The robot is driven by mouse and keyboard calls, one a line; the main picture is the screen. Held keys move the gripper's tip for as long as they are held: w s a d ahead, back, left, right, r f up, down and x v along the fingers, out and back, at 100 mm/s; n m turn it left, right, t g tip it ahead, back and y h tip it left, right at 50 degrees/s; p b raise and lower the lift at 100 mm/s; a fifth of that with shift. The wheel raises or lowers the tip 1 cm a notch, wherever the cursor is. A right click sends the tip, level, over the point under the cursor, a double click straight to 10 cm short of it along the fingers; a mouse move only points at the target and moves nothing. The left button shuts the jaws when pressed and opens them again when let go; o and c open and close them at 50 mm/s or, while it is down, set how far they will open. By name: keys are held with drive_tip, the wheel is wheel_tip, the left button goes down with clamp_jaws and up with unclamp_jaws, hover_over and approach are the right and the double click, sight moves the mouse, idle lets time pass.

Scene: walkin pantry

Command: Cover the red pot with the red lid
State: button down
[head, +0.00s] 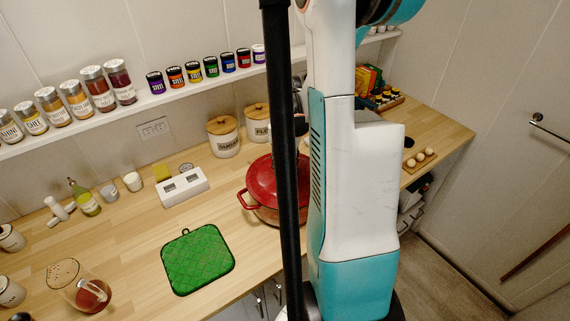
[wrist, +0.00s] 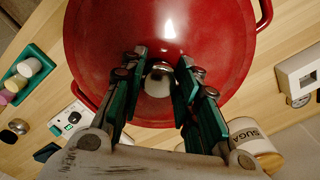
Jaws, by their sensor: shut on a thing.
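The red lid (head: 265,178) shows at the red pot (head: 268,214), partly hidden behind my dark column and arm. It lies over the pot's mouth; whether it rests fully on the rim or hovers just above cannot be told. In the wrist view the red lid (wrist: 165,35) fills the upper middle, with pot handles showing at its upper right and lower left. My gripper (wrist: 160,82) is shut on the lid's round metal knob, one finger on each side. In the head view my gripper is mostly hidden.
A green pot holder (head: 198,260) lies left of the pot. A white box (head: 183,187) and sugar canister (head: 223,136) stand behind it. A glass (head: 90,292) is at the front left. Eggs on a wooden holder (head: 419,160) sit at right. A jar shelf (head: 140,98) runs above.

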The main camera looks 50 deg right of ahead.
drive_tip(key=shift+f+b, duration=0.25)
drive_tip(key=shift+b, duration=0.1)
idle(0.6)
drive_tip(key=c, duration=1.1)
unclamp_jaws()
drive_tip(key=shift+r, duration=0.1)
wheel_tip(320, 180, up, 12)
drive_tip(key=shift+f, duration=0.1)
